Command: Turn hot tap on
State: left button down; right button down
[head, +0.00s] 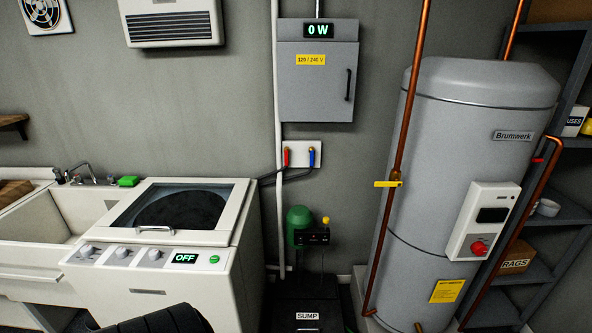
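A red-handled tap (286,157) and a blue-handled tap (311,157) sit side by side on a white wall plate (298,147) below the grey electrical box. Both handles look roughly upright. Dark hoses run from them down and left behind the washing machine. A metal sink faucet (88,174) stands at the back of the sink at the left; its handles are too small to read. Neither gripper's fingers show. A dark ribbed shape at the bottom edge may be part of my body.
The washing machine (150,256) reads OFF, with its lid shut. A yellow-handled valve (387,184) is on the copper pipe beside the grey water heater (440,180). The sump unit (306,316) is on the floor below the taps. The electrical box (313,85) reads 0 W.

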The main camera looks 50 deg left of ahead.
aim_at(78, 178)
jog(key=u, duration=3.3)
jog(key=i+j+u, duration=0.95)
jog(key=i+u, duration=0.15)
jog(key=i, duration=0.2)
jog(key=i+u, duration=0.35)
jog(key=i, duration=0.15)
jog(key=i+z, duration=0.2)
jog(key=i, duration=0.25)
jog(key=i+j+z, duration=0.15)
jog(key=i, duration=0.3)
jog(key=i+j+z, duration=0.2)
jog(key=i, duration=0.25)
jog(key=i+j+z, duration=0.2)
jog(key=i+j, duration=0.15)
jog(key=i, duration=0.1)
